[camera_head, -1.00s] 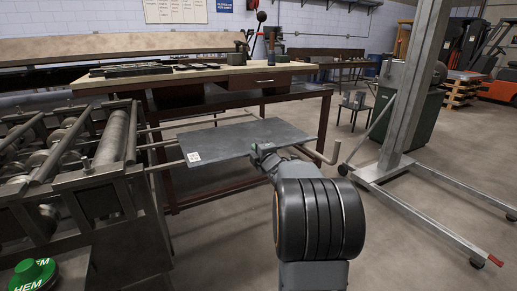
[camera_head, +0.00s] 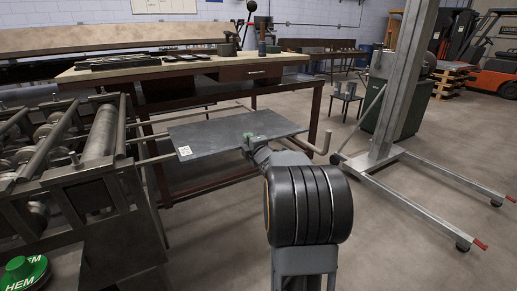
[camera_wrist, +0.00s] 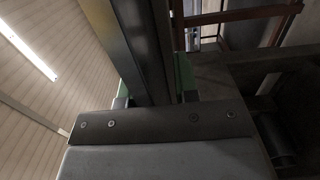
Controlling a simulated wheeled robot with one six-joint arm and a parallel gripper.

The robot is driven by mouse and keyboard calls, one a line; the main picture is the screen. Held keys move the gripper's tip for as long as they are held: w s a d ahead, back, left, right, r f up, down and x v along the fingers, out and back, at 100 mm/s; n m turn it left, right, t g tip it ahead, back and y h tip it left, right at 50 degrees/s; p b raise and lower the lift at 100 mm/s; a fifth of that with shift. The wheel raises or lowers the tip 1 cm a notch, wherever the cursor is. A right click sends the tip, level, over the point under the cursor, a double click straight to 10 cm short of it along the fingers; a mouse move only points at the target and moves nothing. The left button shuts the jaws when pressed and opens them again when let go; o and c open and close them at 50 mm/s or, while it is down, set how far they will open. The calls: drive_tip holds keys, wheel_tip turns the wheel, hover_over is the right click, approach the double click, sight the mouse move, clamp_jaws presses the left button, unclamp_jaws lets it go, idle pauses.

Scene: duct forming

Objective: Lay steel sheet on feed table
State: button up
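The steel sheet (camera_head: 215,138) is a flat grey panel with a white label on its left corner. It lies roughly level at the right of the roll machine, over the feed table's rails (camera_head: 155,158). I cannot tell whether it touches them. In the wrist view the sheet (camera_wrist: 142,45) shows as a dark panel between the green finger pads (camera_wrist: 155,88). The gripper looks shut on it. My arm hides part of the area below the sheet.
A workbench (camera_head: 190,70) with tools stands behind the sheet. A metal lift mast (camera_head: 405,80) with floor legs stands at the right. Open floor lies between.

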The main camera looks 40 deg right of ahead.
drive_tip(key=p+v, duration=0.1)
drive_tip(key=v, duration=1.3)
drive_tip(key=a+f+m+g, duration=0.7)
drive_tip(key=a+m+g, duration=0.1)
drive_tip(key=a+m, duration=0.25)
drive_tip(key=s+a+f+m+g+y, duration=0.2)
drive_tip(key=s+a+g, duration=0.1)
drive_tip(key=s+a, duration=0.25)
drive_tip(key=s+a+f+m+g+y, duration=0.2)
drive_tip(key=s+a+f+m+g, duration=0.1)
drive_tip(key=s+a, duration=0.3)
wheel_tip(320, 180, up, 16)
drive_tip(key=w+a+p, duration=0.1)
drive_tip(key=a+p, duration=0.1)
drive_tip(key=p, duration=1.3)
drive_tip(key=shift+w, duration=0.35)
drive_tip(key=shift+o, duration=0.4)
drive_tip(key=w+p+v, duration=0.1)
drive_tip(key=p+v, duration=0.7)
drive_tip(key=v, duration=0.1)
drive_tip(key=shift+r, duration=0.15)
drive_tip(key=shift+a, duration=0.1)
